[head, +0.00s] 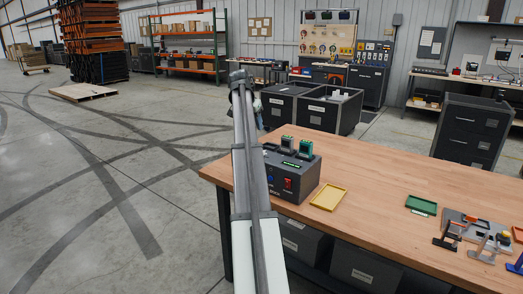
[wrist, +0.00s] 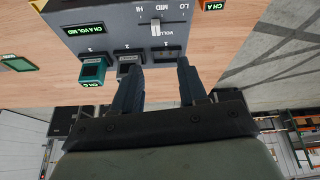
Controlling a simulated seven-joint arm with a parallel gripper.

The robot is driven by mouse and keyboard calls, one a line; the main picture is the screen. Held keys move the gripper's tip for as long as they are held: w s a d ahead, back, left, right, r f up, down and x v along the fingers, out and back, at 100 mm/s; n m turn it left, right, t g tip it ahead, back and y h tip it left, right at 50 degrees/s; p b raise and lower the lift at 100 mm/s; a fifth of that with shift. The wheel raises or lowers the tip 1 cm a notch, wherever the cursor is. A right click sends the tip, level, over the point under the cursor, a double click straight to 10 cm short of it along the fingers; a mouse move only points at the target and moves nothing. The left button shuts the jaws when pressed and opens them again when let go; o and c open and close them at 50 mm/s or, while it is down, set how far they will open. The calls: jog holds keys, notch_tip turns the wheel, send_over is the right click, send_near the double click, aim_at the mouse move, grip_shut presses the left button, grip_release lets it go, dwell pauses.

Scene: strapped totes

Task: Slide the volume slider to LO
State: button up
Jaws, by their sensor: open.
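The dark control box (head: 293,186) stands on the wooden bench, partly hidden by my arm in the head view. In the wrist view the box (wrist: 120,26) shows a volume slider (wrist: 155,30) with a light knob, beside the labels HI, MID and LO. The knob sits level with MID. The lit display (wrist: 83,30) reads CH A VOL:MID. My gripper (wrist: 158,68) is open and empty, its fingertips near the box edge by the slots numbered 1 and 2. It appears apart from the slider knob.
A teal cartridge (wrist: 92,72) marked CH C and a grey-topped one (wrist: 128,62) stand in slots 3 and 2. An orange-lit CH A piece (wrist: 212,5) lies past the LO end. A yellow tray (head: 328,197) and green tray (head: 421,204) lie on the bench (head: 370,170).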

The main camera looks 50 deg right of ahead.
jog(key=shift+m, duration=0.8)
jog(key=x, duration=0.9)
jog(key=a+x, duration=0.1)
jog(key=x, duration=0.4)
jog(key=shift+s+f, duration=0.15)
jog(key=shift+s, duration=0.15)
grip_shut()
